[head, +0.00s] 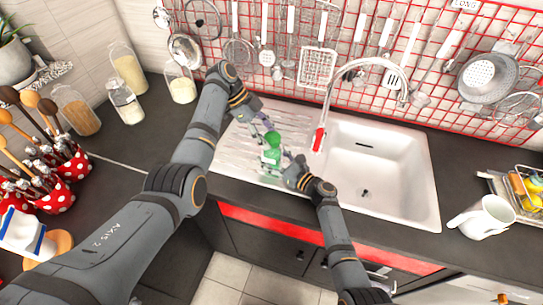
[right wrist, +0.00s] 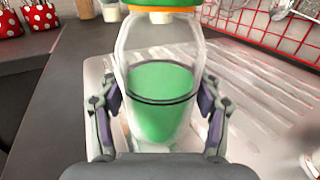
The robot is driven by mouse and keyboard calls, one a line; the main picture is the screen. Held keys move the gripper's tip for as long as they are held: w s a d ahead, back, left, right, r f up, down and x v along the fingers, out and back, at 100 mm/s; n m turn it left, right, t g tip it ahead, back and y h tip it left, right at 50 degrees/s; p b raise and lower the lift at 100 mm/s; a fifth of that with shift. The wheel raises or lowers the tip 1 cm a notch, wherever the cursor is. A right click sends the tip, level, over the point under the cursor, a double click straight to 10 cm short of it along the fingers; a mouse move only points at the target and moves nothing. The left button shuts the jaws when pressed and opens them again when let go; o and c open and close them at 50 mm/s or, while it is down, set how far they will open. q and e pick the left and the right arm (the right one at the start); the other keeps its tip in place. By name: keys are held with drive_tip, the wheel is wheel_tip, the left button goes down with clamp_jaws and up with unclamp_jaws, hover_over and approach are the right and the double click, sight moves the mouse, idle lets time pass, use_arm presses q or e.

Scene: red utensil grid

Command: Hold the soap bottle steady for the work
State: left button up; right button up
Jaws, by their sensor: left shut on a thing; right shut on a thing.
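The soap bottle (head: 271,158) is green and clear and stands on the white drainboard left of the sink basin. In the right wrist view the bottle (right wrist: 162,85) is upright, with green liquid in its clear body and an orange band near the top. My right gripper (right wrist: 162,108) has its fingers on both sides of the lower body and is shut on it. In the head view my right gripper (head: 284,167) reaches the bottle from the lower right. My left gripper (head: 268,125) comes from above left and is shut at the green top of the bottle; its exact contact is too small to see.
The sink basin (head: 378,170) with a red-tipped faucet (head: 319,138) lies to the right. A white mug (head: 484,217) stands on the right counter. Glass jars (head: 125,102) and red dotted utensil pots (head: 72,160) stand at left. The red grid (head: 300,40) with utensils hangs behind.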

use_arm(q)
drive_tip(key=c, duration=0.5)
drive_tip(key=o, duration=1.3)
drive_tip(key=shift+o, duration=0.3)
drive_tip(key=shift+o, duration=0.8)
drive_tip(key=shift+s+f+n+t, duration=0.1)
drive_tip(key=shift+s+n+t, duration=0.1)
drive_tip(key=shift+n+t, duration=0.75)
drive_tip(key=n+t, duration=0.1)
drive_tip(key=n, duration=0.1)
drive_tip(key=shift+s+n, duration=0.15)
drive_tip(key=shift+n, duration=0.2)
